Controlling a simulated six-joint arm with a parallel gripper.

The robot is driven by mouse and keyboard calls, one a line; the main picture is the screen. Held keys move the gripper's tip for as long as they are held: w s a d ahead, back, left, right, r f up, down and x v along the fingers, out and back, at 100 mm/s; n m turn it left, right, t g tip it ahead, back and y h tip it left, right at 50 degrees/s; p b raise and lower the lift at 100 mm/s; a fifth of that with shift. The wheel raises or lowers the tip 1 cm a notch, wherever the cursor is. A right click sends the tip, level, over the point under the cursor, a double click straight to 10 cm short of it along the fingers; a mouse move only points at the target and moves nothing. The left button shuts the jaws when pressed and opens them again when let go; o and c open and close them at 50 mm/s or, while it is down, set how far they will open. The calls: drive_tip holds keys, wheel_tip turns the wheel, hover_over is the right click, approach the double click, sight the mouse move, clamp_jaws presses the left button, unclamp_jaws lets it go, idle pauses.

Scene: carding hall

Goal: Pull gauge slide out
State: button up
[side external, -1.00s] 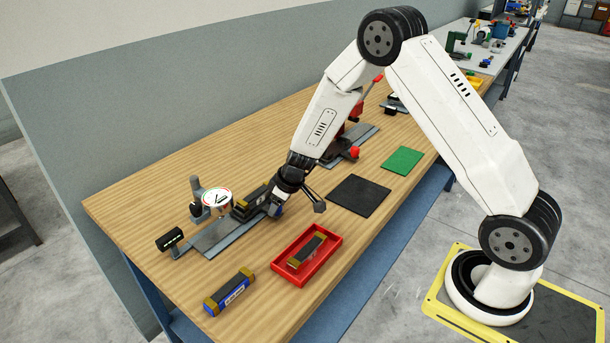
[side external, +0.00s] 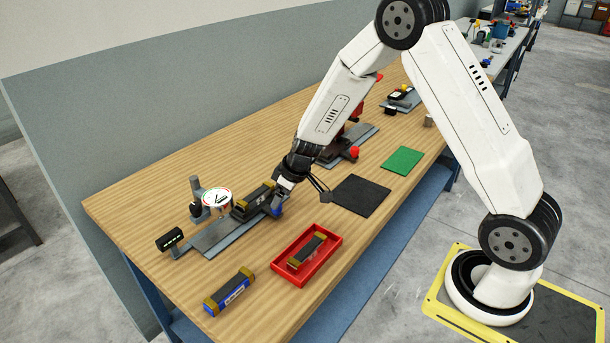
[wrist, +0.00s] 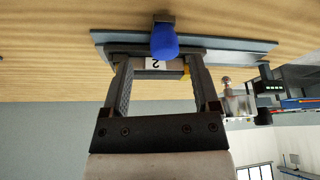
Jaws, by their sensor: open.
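The gauge fixture lies on the wooden bench, with a long grey base (side external: 212,238), a round white dial gauge (side external: 217,199) and a dark block with brass-coloured ends (side external: 253,201). A blue knob (side external: 278,208) is at the fixture's near right side; it shows large in the wrist view (wrist: 165,42). My gripper (side external: 280,190) is just above and beside the knob. In the wrist view my gripper (wrist: 160,70) is open, with the block's label "2" (wrist: 156,63) seen between its fingers. The knob appears beyond the fingertips; contact cannot be told.
A red tray (side external: 280,271) holds a similar block (side external: 307,250). Another brass-ended block with a blue side (side external: 230,292) lies at the front left. A black mat (side external: 361,196) and a green mat (side external: 403,158) lie to the right. A small black display (side external: 170,239) stands at the fixture's left end.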

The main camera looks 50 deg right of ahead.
drive_tip(key=shift+v, duration=2)
drive_tip(key=s+a+r+m+g, duration=0.1)
drive_tip(key=s+a+r, duration=0.1)
drive_tip(key=s, duration=0.7)
drive_tip(key=s+a+r+m+h, duration=0.1)
drive_tip(key=s+a+r+m, duration=0.1)
drive_tip(key=s, duration=0.7)
drive_tip(key=shift+s+a+r+g, duration=0.25)
drive_tip(key=shift+a+r+g, duration=0.2)
drive_tip(key=shift+a, duration=0.2)
